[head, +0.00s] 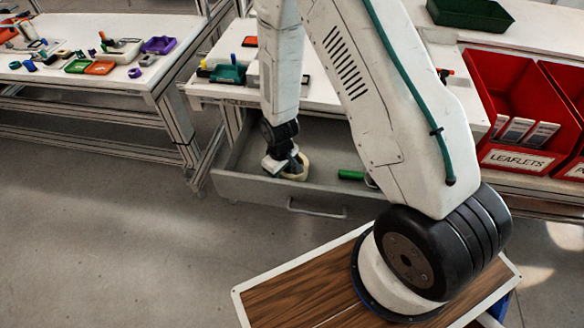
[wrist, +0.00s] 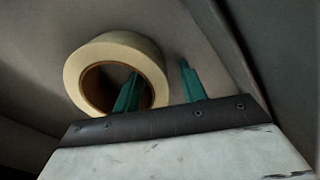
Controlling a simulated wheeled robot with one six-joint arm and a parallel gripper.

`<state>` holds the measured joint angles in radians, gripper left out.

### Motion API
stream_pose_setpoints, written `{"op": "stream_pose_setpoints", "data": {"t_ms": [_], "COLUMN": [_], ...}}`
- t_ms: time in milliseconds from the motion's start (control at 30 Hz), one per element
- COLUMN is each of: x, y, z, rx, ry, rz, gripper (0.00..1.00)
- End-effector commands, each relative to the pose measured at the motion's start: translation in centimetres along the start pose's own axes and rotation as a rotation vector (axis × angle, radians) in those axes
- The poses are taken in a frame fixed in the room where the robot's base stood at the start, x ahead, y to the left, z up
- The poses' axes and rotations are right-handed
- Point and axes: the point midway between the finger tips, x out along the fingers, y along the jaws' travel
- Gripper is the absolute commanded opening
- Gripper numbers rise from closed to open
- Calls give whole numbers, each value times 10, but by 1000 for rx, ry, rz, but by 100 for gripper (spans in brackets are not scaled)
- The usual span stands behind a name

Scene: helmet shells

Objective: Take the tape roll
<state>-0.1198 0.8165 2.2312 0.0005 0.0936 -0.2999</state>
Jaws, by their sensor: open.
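The tape roll (wrist: 88,60) is cream with a brown core and lies in the open grey drawer. It also shows in the head view as a pale ring (head: 303,174), partly hidden by my gripper (head: 287,165). In the wrist view my gripper (wrist: 160,69) has its two teal fingers apart. The left finger overlaps the roll's hole and the right finger is outside the roll, so the right side of the ring appears between them. I cannot tell whether either finger touches it.
The drawer (head: 240,188) is pulled out below the workbench, with its walls close around my gripper. A green object (head: 351,175) lies in it to the right of the roll. Red bins (head: 510,85) stand on the right. Open floor lies to the left.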

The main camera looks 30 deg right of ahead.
Motion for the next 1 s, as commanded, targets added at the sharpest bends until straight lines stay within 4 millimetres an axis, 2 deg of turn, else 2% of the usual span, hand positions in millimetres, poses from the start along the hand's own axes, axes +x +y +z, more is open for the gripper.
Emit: {"op": "stream_pose_setpoints", "data": {"t_ms": [100,233,267,667,867,1000], "x": [0,0,0,-5,-27,-52], "y": [0,0,0,0,0,0], "z": [0,0,0,0,0,-1], "rx": [0,0,0,0,0,0], "ry": [0,0,0,1,3,4], "rz": [0,0,0,0,1,1], "gripper": [39,3,0,0,0,0]}}
